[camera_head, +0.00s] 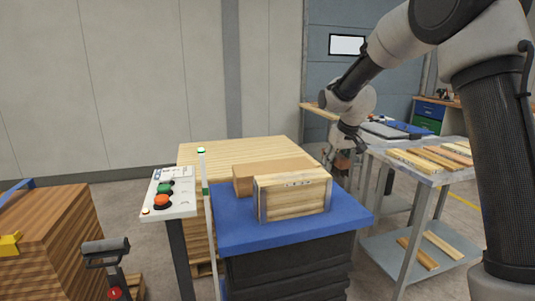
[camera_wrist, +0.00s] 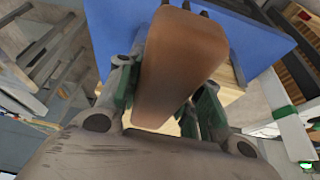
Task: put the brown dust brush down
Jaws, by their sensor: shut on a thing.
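The brown dust brush (camera_wrist: 180,62) fills the middle of the wrist view, its brown body between the two fingers. My gripper (camera_wrist: 172,100) is shut on it. In the head view my gripper (camera_head: 346,152) hangs in the air at the right, between the blue-topped stand and the grey metal table, with the brush (camera_head: 342,160) small and dark below it. The brush's bristles cannot be made out clearly. The brush appears clear of any surface.
A blue-topped stand (camera_head: 240,232) carries a wooden crate (camera_head: 292,196) and a brown box (camera_head: 243,180). The metal table (camera_head: 432,176) at right holds wooden strips (camera_head: 445,158). A button panel (camera_head: 168,195) stands left. A pale wooden stack (camera_head: 220,151) lies behind.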

